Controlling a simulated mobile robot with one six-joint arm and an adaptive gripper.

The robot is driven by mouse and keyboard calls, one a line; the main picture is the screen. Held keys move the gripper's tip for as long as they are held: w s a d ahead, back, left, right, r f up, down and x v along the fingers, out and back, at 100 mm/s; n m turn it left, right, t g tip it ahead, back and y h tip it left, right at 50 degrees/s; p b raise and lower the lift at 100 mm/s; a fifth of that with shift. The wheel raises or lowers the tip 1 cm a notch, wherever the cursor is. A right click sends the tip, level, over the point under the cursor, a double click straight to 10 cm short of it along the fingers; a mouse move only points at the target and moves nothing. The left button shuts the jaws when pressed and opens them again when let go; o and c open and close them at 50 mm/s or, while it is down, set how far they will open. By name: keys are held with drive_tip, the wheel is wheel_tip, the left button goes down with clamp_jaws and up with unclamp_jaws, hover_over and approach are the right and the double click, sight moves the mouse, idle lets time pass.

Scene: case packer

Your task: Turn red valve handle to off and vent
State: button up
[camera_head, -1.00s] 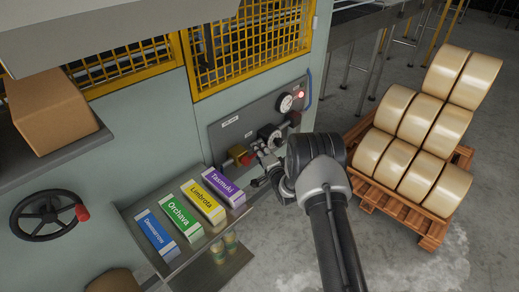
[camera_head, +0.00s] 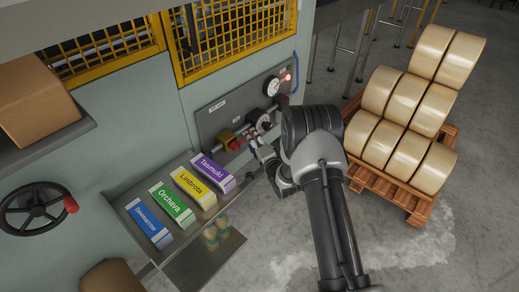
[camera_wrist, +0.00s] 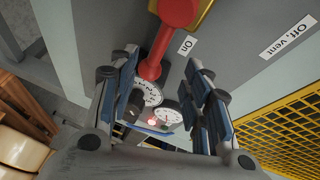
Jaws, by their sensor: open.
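The red valve handle (camera_wrist: 160,50) is large in the wrist view, with its bar running down between my open fingers and its rounded end near the top edge. A yellow valve body (camera_wrist: 204,8) is partly visible behind it. The handle lies beside the "On" label (camera_wrist: 187,44); the "Off, vent" label (camera_wrist: 287,37) is apart, to the right. In the head view the red handle (camera_head: 234,145) shows small on the grey panel (camera_head: 206,122). My gripper (camera_wrist: 162,72) is open with a finger on each side of the bar; contact cannot be told.
A gauge (camera_head: 272,87) and a red lamp (camera_head: 288,77) sit farther right on the panel. Below are a shelf of labelled cartons (camera_head: 187,190) and, at left, a black handwheel (camera_head: 36,209). A pallet of rolls (camera_head: 410,205) stands right. Yellow mesh guards (camera_head: 238,40) are above.

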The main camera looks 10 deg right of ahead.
drive_tip(key=v, duration=0.7)
